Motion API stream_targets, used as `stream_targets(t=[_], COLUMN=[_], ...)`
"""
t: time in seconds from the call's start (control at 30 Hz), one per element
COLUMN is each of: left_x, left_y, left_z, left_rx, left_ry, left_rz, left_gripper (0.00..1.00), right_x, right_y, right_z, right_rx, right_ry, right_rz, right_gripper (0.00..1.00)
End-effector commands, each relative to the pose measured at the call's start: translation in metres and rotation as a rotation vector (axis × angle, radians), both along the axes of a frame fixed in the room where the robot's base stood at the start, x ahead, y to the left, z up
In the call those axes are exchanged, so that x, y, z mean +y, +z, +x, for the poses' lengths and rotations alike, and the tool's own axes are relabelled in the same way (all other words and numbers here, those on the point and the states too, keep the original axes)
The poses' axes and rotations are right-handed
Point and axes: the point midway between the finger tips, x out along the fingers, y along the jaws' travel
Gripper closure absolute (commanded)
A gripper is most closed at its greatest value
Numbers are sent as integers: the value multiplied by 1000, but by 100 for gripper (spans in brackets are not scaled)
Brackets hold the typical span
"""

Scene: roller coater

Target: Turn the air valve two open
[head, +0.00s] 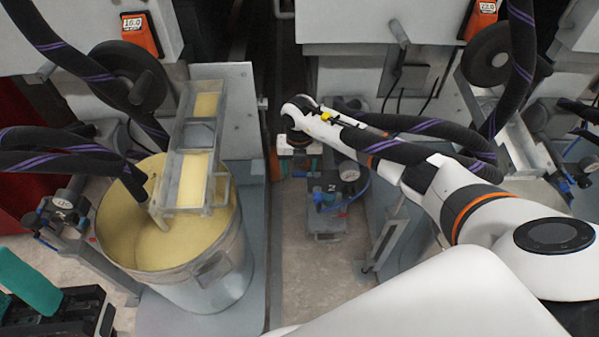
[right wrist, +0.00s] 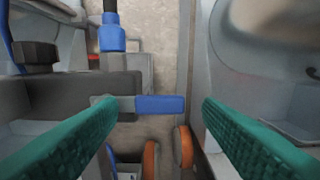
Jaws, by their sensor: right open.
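My right gripper (head: 299,165) reaches in from the right above a floor-level air unit with a round gauge (head: 348,172) and blue fittings (head: 322,199). In the right wrist view the green-padded fingers (right wrist: 158,104) are spread wide. A blue valve handle (right wrist: 165,104) lies sideways between the fingertips, near the left one; I cannot tell whether that finger touches it. Another blue fitting (right wrist: 112,38) stands on a dark pipe above it. My left gripper (head: 32,282) shows partly at the lower left, with one teal finger; its opening is unclear.
A metal bucket (head: 222,265) of yellow liquid, with a trough (head: 186,180) over it, stands at left. Thick black hoses (head: 400,125) hang around my right arm. Orange-rimmed wheels (right wrist: 184,147) sit below the handle. Grey machine panels (head: 365,65) close off the back.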

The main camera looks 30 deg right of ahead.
Motion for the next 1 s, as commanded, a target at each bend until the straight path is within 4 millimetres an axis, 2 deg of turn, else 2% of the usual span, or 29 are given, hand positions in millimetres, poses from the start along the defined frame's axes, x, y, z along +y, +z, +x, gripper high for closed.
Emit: stream_targets(t=[0.1, 0.4, 0.47, 0.77, 0.8, 1.0], left_x=[0, 0, 0, 0, 0, 0], left_y=[-5, -4, -4, -5, -5, -2], left_z=[0, 0, 0, 0, 0, 0], left_rx=[1, 2, 2, 3, 3, 4], left_ry=[0, 0, 0, 0, 0, 0], left_rz=[0, 1, 1, 1, 1, 1], left_gripper=[64, 64, 64, 64, 64, 64], right_x=[0, 0, 0, 0, 0, -3], right_y=[-9, -10, -10, -10, -10, -9], right_z=[0, 0, 0, 0, 0, -2], right_rx=[0, 0, 0, 0, 0, 1], right_ry=[0, 1, 1, 1, 1, 5], right_rz=[-1, -1, -1, -1, -1, 0], right_gripper=[40, 40, 48, 97, 100, 100])
